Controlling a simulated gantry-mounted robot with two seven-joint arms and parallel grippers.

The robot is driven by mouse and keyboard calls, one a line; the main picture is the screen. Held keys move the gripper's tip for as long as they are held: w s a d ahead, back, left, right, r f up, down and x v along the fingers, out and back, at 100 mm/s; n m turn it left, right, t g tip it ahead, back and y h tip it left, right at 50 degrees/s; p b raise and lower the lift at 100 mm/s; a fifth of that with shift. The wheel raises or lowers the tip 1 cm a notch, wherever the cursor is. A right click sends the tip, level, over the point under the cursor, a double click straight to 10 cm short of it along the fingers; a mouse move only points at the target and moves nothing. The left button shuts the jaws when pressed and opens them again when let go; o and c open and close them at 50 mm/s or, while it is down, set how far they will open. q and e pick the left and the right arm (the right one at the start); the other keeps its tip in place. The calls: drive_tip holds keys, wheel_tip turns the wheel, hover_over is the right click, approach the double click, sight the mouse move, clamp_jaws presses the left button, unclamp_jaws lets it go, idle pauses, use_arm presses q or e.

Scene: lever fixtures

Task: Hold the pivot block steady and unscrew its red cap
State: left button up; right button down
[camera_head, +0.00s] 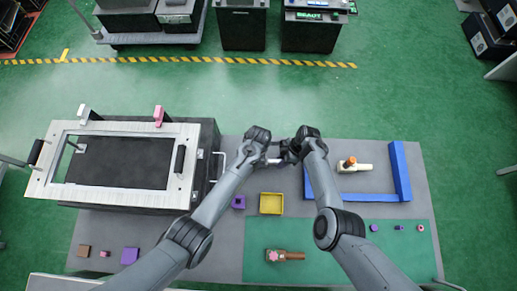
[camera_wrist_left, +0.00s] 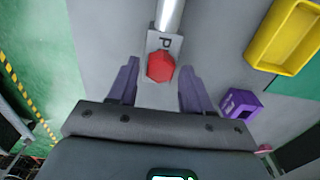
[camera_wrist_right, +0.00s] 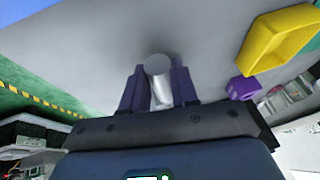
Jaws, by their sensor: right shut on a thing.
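In the left wrist view the pivot block (camera_wrist_left: 165,42) is a pale block marked "P" with a faceted red cap (camera_wrist_left: 160,67) at its near end. A silver cylinder (camera_wrist_left: 170,14) extends from its far end. My left gripper (camera_wrist_left: 159,72) is open, with a finger on either side of the cap and gaps between. My right gripper (camera_wrist_right: 158,75) is shut on the silver cylinder (camera_wrist_right: 158,64) in the right wrist view.
A yellow tray (camera_head: 271,203) and purple block (camera_head: 238,202) lie in front of the hands. A large framed box (camera_head: 120,127) stands left. A blue bracket (camera_head: 400,172) and cream part with an orange top (camera_head: 352,167) are right. A green mat (camera_head: 340,268) lies at front.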

use_arm(q)
drive_tip(key=o, duration=0.3)
drive_tip(key=shift+r, duration=0.1)
drive_tip(key=shift+r, duration=1.4)
